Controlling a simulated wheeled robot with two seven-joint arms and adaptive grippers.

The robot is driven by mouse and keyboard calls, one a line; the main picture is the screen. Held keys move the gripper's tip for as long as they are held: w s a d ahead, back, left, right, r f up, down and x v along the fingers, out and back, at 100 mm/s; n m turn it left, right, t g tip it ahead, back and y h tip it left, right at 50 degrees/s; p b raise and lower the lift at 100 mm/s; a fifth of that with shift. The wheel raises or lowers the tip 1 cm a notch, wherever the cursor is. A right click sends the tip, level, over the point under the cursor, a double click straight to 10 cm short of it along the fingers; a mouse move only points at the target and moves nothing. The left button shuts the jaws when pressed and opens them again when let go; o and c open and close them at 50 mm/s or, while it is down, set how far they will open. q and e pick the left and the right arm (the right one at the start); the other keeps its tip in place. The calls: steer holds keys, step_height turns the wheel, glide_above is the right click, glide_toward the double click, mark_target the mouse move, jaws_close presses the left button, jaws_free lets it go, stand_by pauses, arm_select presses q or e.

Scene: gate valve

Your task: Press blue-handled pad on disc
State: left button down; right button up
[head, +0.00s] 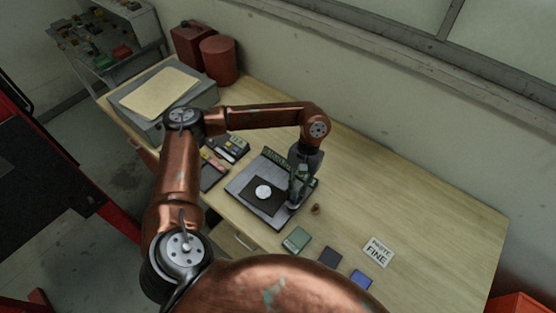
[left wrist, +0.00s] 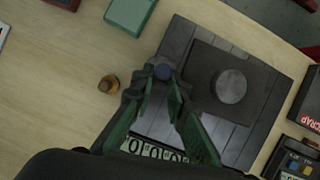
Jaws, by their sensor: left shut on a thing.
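The pale round disc (head: 263,192) lies on a dark square plate (head: 250,199) on a grey slatted base. In the left wrist view the disc (left wrist: 231,86) looks grey, right of my fingertips. My left gripper (head: 299,191) points down over the right part of the base. In the left wrist view its green fingers (left wrist: 165,83) are closed around a small dark-blue knob (left wrist: 163,71), apparently the pad's handle. The pad under it is hidden, so I cannot tell whether it touches the base. It is beside the disc, not over it. My right gripper is not seen.
A small brown knob-like piece (head: 316,209) stands right of the base. Green (head: 297,239), dark (head: 330,257) and blue (head: 361,279) blocks lie in front, near a "PASTE FINE" card (head: 379,251). A digit display (left wrist: 150,150) edges the base. The table's right side is clear.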

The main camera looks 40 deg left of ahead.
arm_select(q)
steer(key=a+r+n+h+p, duration=0.1)
steer(key=a+r+n+p, duration=0.2)
steer(key=a+r+p, duration=0.3)
steer(key=n+t+h+p, duration=0.1)
steer(key=n+p, duration=0.3)
steer(key=p, duration=0.4)
glide_above(263, 192)
steer(key=w+a, duration=0.1)
steer(key=shift+w+a+f, duration=0.1)
steer(key=shift+w+f, duration=0.1)
steer(key=shift+f, duration=0.4)
step_height(263, 192, down, 2)
steer(key=shift+f+b, duration=0.25)
steer(key=shift+b, duration=0.1)
steer(key=shift+f, duration=0.65)
steer(key=shift+f+b, duration=0.35)
steer(key=shift+b, duration=0.1)
steer(key=shift+f, duration=0.2)
